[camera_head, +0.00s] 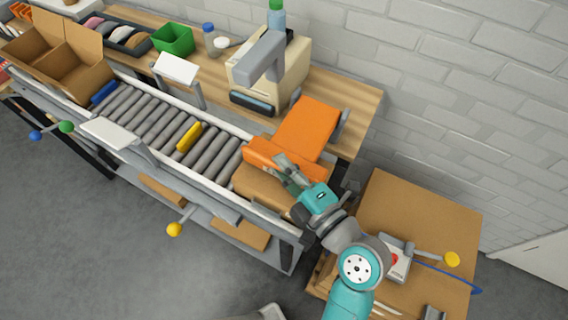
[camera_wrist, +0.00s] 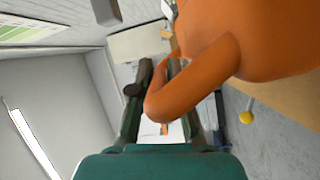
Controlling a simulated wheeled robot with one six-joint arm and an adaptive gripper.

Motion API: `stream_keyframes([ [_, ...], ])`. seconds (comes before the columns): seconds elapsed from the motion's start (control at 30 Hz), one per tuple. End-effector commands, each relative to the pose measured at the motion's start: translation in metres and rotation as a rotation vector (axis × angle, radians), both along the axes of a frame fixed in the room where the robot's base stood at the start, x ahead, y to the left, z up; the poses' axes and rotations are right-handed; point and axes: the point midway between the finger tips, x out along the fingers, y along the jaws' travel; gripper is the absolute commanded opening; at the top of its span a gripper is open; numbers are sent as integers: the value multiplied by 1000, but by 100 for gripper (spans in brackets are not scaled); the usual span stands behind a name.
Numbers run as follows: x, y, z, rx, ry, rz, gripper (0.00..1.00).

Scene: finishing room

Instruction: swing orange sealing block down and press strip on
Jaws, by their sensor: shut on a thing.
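The orange sealing block (camera_head: 307,126) is at the right end of the roller conveyor, with its broad plate sloping up toward the bench and a thicker front bar low over a brown carton (camera_head: 262,187). My gripper (camera_head: 286,170) is at the front edge of the block, shut on it. In the wrist view a rounded orange part of the block (camera_wrist: 190,80) reaches down between the fingers of my gripper (camera_wrist: 160,90). I cannot make out a sealing strip. The block and my gripper hide part of the carton top, and I cannot tell whether block and carton touch.
Rollers (camera_head: 165,120) with a yellow bar (camera_head: 189,137) and a blue bar (camera_head: 104,93) run left. A beige machine (camera_head: 285,75) stands behind on the wooden bench. A brown table (camera_head: 430,215) with a red-button box (camera_head: 397,262) is at right. Grey floor is clear at lower left.

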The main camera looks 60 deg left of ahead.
Motion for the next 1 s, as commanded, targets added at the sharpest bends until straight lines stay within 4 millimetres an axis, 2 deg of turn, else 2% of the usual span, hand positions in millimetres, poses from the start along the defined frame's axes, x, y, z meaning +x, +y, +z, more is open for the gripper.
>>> stream_keyframes([
  [0.03,0,0,0,-1,1,0,0],
  [0.07,0,0,-1,-1,1,0,18],
  [0.1,0,0,0,-1,1,0,27],
  [0.4,0,0,0,-1,0,0,27],
  [0.53,1,-7,0,-2,1,-1,27],
  [1.0,11,-81,4,-1,1,-5,27],
])
